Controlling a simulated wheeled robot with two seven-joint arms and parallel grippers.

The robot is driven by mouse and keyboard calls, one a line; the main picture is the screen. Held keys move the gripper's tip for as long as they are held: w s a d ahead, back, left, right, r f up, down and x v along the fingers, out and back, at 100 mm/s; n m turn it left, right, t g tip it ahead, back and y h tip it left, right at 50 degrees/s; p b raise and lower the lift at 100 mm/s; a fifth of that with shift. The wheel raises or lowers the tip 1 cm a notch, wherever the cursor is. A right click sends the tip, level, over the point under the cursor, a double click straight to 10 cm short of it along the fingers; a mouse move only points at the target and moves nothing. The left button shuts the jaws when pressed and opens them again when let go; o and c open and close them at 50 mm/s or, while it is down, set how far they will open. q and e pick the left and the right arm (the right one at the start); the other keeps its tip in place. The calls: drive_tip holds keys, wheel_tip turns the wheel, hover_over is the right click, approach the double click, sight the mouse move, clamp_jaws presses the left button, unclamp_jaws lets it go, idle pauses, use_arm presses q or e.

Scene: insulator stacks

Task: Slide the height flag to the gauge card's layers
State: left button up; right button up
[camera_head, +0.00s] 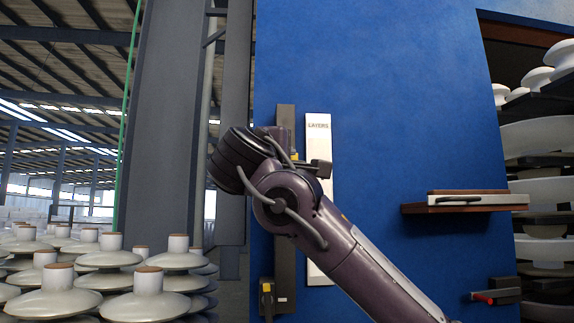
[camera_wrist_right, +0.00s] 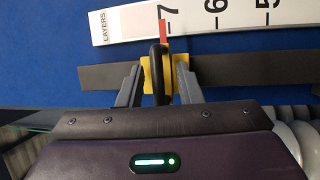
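The height flag is a yellow slider (camera_wrist_right: 145,76) with an upright black handle (camera_wrist_right: 158,70) and a red pointer (camera_wrist_right: 163,31), on a dark rail (camera_wrist_right: 230,70). The white layers scale (camera_wrist_right: 120,24) runs beside the rail; the pointer lies on it at the 7. It also shows in the head view (camera_head: 319,270), upright on the blue panel. My right gripper (camera_wrist_right: 158,72) has one finger on each side of the handle, with yellow showing between handle and fingers. In the head view my own wrist hides the slider. I cannot clearly identify a separate gauge card.
A small wooden shelf (camera_head: 415,209) with a pale item (camera_head: 500,198) juts from the blue panel (camera_head: 400,100) at right. A red-handled fitting (camera_head: 483,298) is below it. Insulator stacks (camera_head: 145,305) stand at left. A grey column (camera_head: 165,120) rises behind them.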

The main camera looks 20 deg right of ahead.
drive_tip(key=b+v, duration=0.4)
drive_tip(key=v, duration=0.3)
drive_tip(key=shift+s+a, duration=0.3)
